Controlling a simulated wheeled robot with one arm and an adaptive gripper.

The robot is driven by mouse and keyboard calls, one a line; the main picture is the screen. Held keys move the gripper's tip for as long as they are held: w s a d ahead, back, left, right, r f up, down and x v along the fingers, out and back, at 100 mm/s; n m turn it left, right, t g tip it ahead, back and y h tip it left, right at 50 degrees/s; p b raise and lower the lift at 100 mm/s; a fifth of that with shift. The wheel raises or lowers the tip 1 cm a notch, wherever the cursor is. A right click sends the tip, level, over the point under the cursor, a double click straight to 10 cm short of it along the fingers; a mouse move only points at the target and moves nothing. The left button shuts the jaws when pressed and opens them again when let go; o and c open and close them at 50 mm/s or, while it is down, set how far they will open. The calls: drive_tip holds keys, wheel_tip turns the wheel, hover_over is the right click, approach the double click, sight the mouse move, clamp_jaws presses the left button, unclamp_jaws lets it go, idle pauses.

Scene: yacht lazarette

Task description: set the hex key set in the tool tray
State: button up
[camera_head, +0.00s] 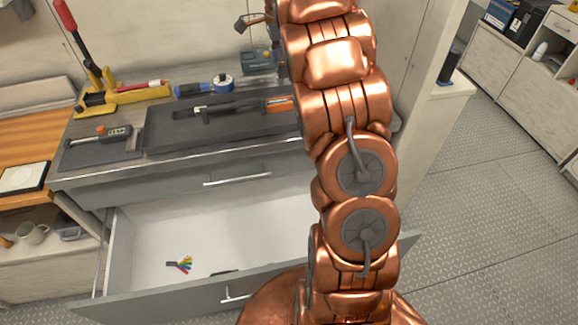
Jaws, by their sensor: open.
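The hex key set, a small fan of coloured keys (180,264) with a dark holder, lies on the white floor of the open drawer (150,225). The tool tray, a dark shallow tray (165,140), sits on the grey counter above the drawer and holds a long dark tool with an orange end (235,107). My gripper (254,22) shows only in part at the top, left of my copper arm. It is open, high above the back of the counter and far from the hex key set. My arm hides much of it.
A dark green-edged item (225,272) lies by the drawer front, partly hidden. A smaller dark mat (85,155) holds a digital tool (112,133). A yellow and red tool (100,90) stands behind. The drawer juts over the floor; open floor (470,200) lies right.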

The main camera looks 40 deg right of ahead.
drive_tip(key=s+a+n+g, duration=0.1)
drive_tip(key=s+a+n, duration=0.8)
drive_tip(key=s, duration=0.4)
drive_tip(key=s+a+n, duration=0.7)
drive_tip(key=s+a, duration=0.4)
drive_tip(key=s, duration=0.2)
drive_tip(key=s+a+f+n, duration=0.2)
drive_tip(key=s+n, duration=0.1)
drive_tip(key=s, duration=0.3)
drive_tip(key=s+a+f+n, duration=0.2)
drive_tip(key=s+f+n, duration=0.1)
drive_tip(key=s, duration=0.2)
drive_tip(key=shift+s+f+g, duration=0.25)
drive_tip(key=shift+s+g, duration=0.15)
